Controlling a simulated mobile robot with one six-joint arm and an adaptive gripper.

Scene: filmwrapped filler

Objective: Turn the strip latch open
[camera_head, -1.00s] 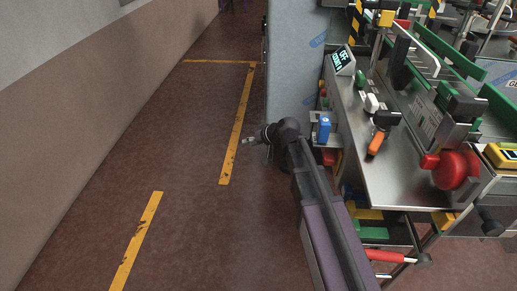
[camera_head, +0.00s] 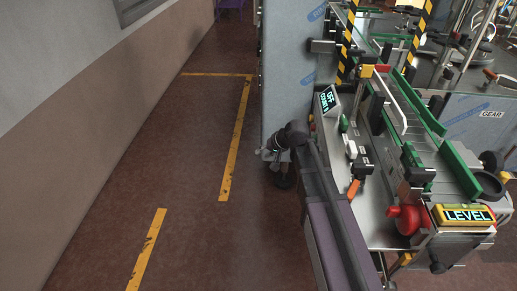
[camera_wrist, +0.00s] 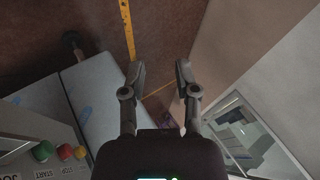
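I cannot tell for certain which part is the strip latch. An orange-tipped lever (camera_head: 353,188) on a black-and-white mount sits on the machine's metal top (camera_head: 385,228), right of my arm in the head view, and may be it. My gripper (camera_head: 268,155) hangs over the floor to the left of the machine, clear of it. In the wrist view my gripper (camera_wrist: 160,70) is open with nothing between its fingers, facing floor and wall.
The head view shows an OFF display (camera_head: 328,98), a red knob (camera_head: 406,219), a yellow LEVEL sign (camera_head: 466,215) and green rails (camera_head: 455,171). A grey panel (camera_head: 288,70) stands behind my arm. Start and stop buttons (camera_wrist: 65,152) show in the wrist view. The aisle floor (camera_head: 190,180) is free.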

